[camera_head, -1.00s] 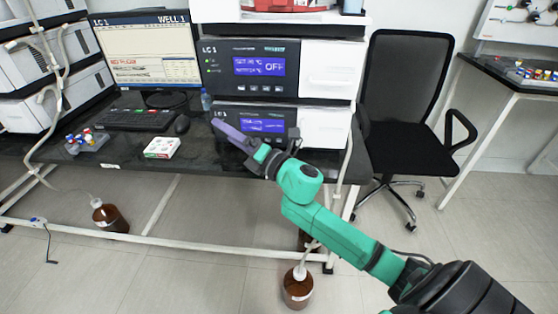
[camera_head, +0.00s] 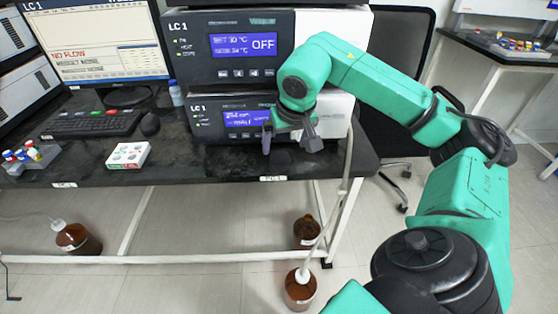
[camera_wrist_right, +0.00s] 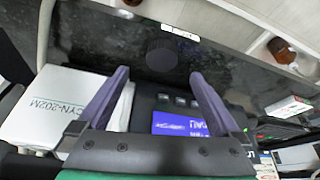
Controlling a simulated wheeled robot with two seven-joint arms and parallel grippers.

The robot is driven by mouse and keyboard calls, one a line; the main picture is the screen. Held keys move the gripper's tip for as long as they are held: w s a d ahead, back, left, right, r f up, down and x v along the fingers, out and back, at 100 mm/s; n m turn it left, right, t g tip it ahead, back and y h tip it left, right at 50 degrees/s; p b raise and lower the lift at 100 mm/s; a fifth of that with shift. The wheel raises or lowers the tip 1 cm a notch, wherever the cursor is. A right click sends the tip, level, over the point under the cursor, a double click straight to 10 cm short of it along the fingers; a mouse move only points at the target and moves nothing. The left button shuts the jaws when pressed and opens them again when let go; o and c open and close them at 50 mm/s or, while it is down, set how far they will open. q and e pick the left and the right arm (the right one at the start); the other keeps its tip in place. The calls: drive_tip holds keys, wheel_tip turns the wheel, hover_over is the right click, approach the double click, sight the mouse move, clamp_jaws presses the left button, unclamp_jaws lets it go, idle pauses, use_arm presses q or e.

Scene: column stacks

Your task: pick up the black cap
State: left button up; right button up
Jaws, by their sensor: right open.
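The black cap looks like a dark round disc (camera_wrist_right: 160,61) lying on the black bench top in the right wrist view. It is hard to tell from the dark surface, and I cannot make it out in the head view. My right gripper (camera_head: 288,142) is in front of the lower LC unit, above the front part of the bench. In the right wrist view the gripper (camera_wrist_right: 160,76) is open, its two purple fingers apart and empty, with the disc just beyond and between the tips. My left gripper is out of view.
The lower LC unit (camera_head: 220,117) stands close behind the gripper. A white cable (camera_head: 345,170) hangs at the bench's right end. A white box (camera_head: 128,155), a keyboard (camera_head: 92,123) and a mouse (camera_head: 149,124) lie left. Brown bottles (camera_head: 300,290) stand on the floor.

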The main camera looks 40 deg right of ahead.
sight(281, 159)
drive_tip(key=x, duration=0.6)
drive_tip(key=shift+f, duration=0.45)
drive_tip(key=shift+w+f, duration=0.1)
drive_tip(key=shift+w, duration=0.05)
drive_tip(key=c, duration=1.4)
wheel_tip(281, 159, up, 6)
drive_tip(key=shift+a+r+p, duration=0.1)
drive_tip(key=shift+r+p, duration=0.05)
drive_tip(key=shift+p, duration=0.35)
drive_tip(key=shift+c, duration=0.3)
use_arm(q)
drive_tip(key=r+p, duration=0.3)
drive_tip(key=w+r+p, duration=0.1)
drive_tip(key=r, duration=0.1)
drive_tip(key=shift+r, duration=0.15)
use_arm(e)
wheel_tip(281, 159, up, 14)
